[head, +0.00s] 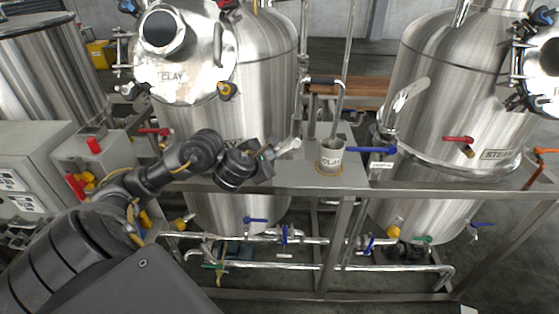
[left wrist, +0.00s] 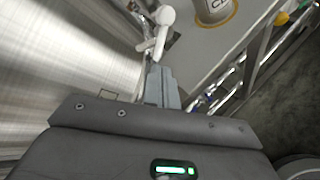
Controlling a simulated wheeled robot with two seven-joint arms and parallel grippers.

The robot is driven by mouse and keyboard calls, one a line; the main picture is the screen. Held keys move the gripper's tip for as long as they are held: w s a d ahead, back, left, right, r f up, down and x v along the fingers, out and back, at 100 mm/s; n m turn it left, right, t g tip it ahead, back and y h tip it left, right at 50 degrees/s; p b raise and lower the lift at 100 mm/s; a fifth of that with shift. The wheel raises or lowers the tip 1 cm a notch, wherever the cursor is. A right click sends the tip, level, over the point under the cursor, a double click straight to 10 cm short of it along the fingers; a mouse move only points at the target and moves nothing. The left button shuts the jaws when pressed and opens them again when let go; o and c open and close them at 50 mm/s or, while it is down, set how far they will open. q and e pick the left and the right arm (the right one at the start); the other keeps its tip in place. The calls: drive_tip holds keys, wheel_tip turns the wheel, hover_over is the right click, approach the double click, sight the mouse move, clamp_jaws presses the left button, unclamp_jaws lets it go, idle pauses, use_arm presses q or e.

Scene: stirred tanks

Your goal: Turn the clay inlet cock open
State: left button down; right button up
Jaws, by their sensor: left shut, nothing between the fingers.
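My right gripper is not in view.
A cup marked CLAY (head: 331,157) stands on the grey shelf (head: 300,176) right of the cock, with a blue lever (head: 372,150) beyond it. A second tank (head: 440,100) stands at the right. Pipes with coloured valves (head: 285,235) run below. A control box (head: 35,170) is at the left.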

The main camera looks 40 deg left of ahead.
sight(283, 151)
use_arm(q)
drive_tip(key=b+x, duration=0.3)
drive_tip(key=x, duration=0.4)
drive_tip(key=shift+s+f, duration=0.1)
drive_tip(key=shift+f, duration=0.1)
drive_tip(key=shift+b+x, duration=0.4)
drive_tip(key=shift+x, duration=0.45)
drive_tip(key=shift+r, duration=0.15)
